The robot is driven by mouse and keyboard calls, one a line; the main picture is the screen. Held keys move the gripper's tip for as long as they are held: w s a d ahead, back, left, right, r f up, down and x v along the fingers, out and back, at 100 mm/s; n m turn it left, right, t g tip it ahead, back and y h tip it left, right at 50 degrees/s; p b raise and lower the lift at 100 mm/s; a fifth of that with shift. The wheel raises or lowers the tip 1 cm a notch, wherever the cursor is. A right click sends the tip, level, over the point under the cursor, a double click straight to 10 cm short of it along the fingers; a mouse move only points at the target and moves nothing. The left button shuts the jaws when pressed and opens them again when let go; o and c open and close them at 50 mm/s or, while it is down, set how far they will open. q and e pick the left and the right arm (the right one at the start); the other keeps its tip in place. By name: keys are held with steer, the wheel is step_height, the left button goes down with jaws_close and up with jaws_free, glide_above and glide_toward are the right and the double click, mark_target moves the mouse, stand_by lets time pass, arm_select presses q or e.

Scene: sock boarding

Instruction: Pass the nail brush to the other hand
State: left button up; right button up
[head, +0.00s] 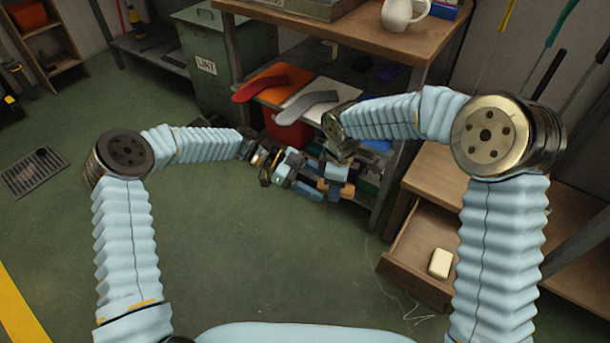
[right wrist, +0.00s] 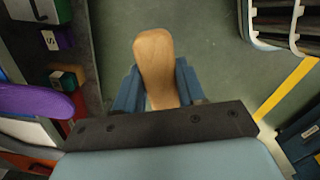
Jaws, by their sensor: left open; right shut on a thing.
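The nail brush (right wrist: 155,60) shows its smooth wooden back in the right wrist view, upright between the two blue fingers of my right gripper (right wrist: 156,88). In the head view the brush (head: 323,186) is a small brown patch at my right gripper (head: 337,185), which is shut on it. My left gripper (head: 301,178) is open, just left of the brush in the head view. I cannot tell whether its fingers touch the brush. The bristles are hidden.
A wooden bench (head: 350,32) with shelves stands behind the grippers, holding a red sock form (head: 262,84) and a grey one (head: 304,107). An open drawer (head: 415,255) at right holds a pale soap-like block (head: 440,263). Green floor in front is clear.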

arm_select(q)
steer(key=c, duration=0.9)
steer(key=shift+c, duration=1.1)
arm_select(e)
steer(key=o, duration=1.1)
steer(key=shift+o, duration=0.2)
steer(key=shift+r, duration=0.1)
